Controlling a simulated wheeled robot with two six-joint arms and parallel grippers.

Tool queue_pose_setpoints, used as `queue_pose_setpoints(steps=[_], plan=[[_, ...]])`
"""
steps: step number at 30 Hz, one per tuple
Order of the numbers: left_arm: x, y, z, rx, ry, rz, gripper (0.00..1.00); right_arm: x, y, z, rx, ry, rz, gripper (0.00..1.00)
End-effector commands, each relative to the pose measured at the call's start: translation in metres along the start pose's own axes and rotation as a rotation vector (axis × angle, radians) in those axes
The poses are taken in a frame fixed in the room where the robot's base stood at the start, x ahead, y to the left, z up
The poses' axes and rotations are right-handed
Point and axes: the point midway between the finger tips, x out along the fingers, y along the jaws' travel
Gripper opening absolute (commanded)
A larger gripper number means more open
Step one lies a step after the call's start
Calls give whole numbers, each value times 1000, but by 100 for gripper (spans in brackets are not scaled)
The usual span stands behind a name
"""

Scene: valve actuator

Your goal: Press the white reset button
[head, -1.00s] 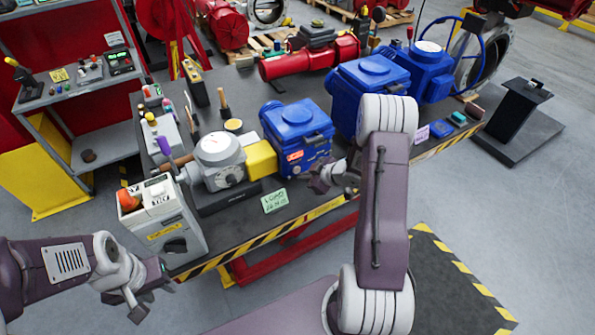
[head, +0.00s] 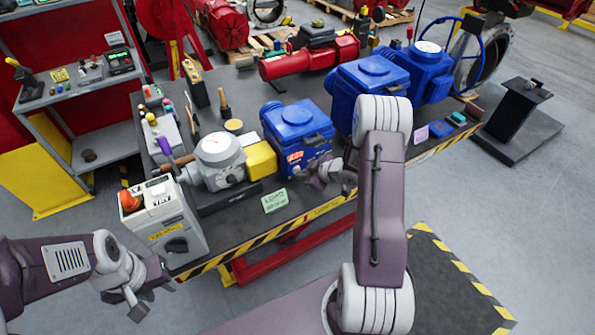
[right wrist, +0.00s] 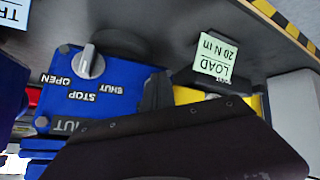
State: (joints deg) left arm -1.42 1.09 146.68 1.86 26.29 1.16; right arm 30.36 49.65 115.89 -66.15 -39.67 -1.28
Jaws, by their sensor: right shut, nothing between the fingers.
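I cannot clearly make out a white reset button in either view. A blue actuator (head: 297,130) stands on the bench; its front panel shows in the right wrist view (right wrist: 98,108) with a grey selector knob (right wrist: 91,62) and OPEN, STOP and SHUT lettering. My right gripper (head: 316,180) is shut and empty, close to the actuator's lower front; I cannot tell whether it touches. Its dark body hides part of the panel in the wrist view. My left gripper (head: 152,292) is open, with its fingers apart, in front of the bench's near left corner.
A grey unit (head: 219,160) with a yellow block (head: 261,160) is left of the actuator. A LOAD note (head: 274,200) lies near the striped edge. More blue actuators (head: 368,78) stand right.

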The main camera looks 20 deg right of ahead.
Motion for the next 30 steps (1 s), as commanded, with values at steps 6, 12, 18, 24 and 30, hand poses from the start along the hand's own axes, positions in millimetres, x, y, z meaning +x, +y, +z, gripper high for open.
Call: queue_pose_setpoints(steps=[6,12,18,24,30], plan=[[-2,0,0,0,0,0,36,2,1,-2,-1,0,0,0],[-2,0,0,0,0,0,36,3,2,-2,-1,0,0,0],[-2,0,0,0,0,0,36,3,2,-3,-1,1,0,0],[-1,0,0,0,0,0,36,0,0,0,1,2,1,0],[0,0,0,0,0,0,36,-8,-6,6,1,0,1,0]])
